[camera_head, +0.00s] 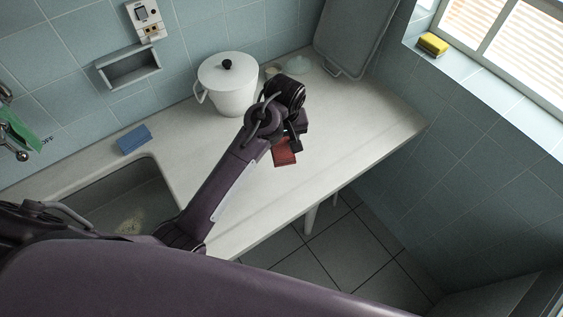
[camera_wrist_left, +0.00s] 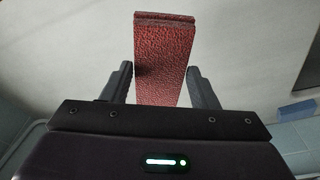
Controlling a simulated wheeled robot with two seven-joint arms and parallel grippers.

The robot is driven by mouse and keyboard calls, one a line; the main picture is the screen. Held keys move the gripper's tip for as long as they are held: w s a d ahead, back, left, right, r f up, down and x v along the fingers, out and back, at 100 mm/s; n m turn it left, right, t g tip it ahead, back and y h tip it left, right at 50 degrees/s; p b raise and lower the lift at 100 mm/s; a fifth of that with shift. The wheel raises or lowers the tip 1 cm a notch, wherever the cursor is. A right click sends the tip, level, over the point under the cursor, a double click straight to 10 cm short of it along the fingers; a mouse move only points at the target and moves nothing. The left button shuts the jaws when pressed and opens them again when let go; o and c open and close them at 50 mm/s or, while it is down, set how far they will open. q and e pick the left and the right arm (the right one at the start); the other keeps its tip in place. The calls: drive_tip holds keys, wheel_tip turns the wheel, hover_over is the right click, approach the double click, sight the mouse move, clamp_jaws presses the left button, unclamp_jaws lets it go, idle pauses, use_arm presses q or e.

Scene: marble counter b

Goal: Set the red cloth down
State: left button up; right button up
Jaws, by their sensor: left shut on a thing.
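The red cloth (camera_head: 284,152) hangs from my left gripper (camera_head: 297,138) over the marble counter (camera_head: 330,120), in front of the white pot. In the left wrist view the cloth (camera_wrist_left: 163,62) is a folded, textured red slab between the two dark fingers of my left gripper (camera_wrist_left: 160,85). The gripper is shut on it. I cannot tell whether the cloth's lower edge touches the counter. My right gripper is in neither view.
A white lidded pot (camera_head: 231,88) stands left of my left gripper, near the wall. A sink (camera_head: 125,205) and a blue sponge (camera_head: 134,139) are at the left. A grey tray (camera_head: 352,35) leans at the back. The counter is bare to the right.

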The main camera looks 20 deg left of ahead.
use_arm(q)
wheel_tip(320, 180, down, 12)
drive_tip(key=shift+f+p, duration=0.2)
drive_tip(key=shift+p, duration=0.7)
drive_tip(key=o, duration=0.9)
drive_tip(key=r, duration=0.4)
drive_tip(key=s+r+b, duration=0.1)
drive_tip(key=r, duration=0.3)
drive_tip(key=d+r, duration=0.1)
drive_tip(key=r, duration=0.3)
drive_tip(key=shift+s+b, duration=0.25)
drive_tip(key=shift+b, duration=0.15)
drive_tip(key=shift+s+f, duration=0.1)
